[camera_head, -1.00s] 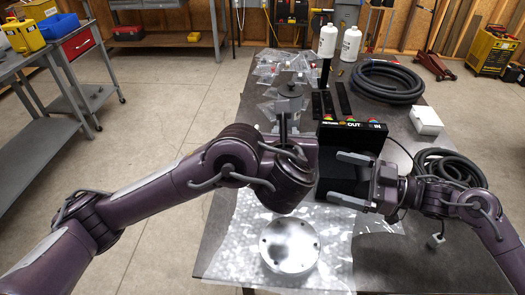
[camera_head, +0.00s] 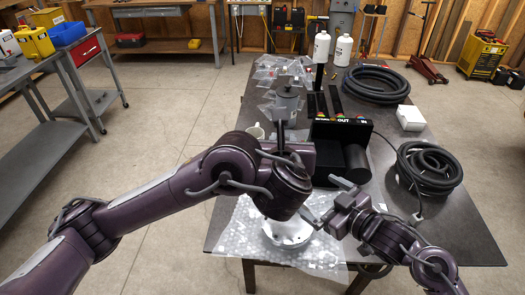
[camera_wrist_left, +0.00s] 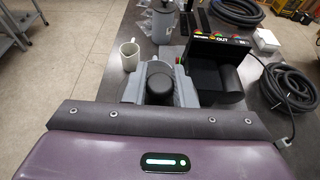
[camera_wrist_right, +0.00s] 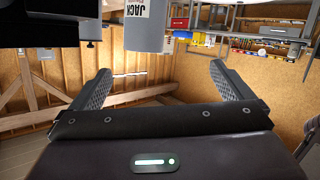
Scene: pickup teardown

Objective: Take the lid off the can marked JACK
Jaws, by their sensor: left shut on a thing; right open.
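A grey can (camera_wrist_right: 145,27) with a white label reading JACK shows at the top of the right wrist view, cut off by the frame edge. A grey can (camera_head: 287,104) stands on the table beyond my left gripper; its label cannot be read there. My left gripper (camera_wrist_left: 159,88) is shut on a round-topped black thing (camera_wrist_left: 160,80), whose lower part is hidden.
A black box marked OUT (camera_head: 341,128) and a black cylinder (camera_head: 357,160) stand right of my left gripper. A white mug (camera_wrist_left: 130,55) is left of it. A pale round disc (camera_head: 287,234) lies on bubble wrap (camera_head: 238,240). Hose coils (camera_head: 430,166) lie at right.

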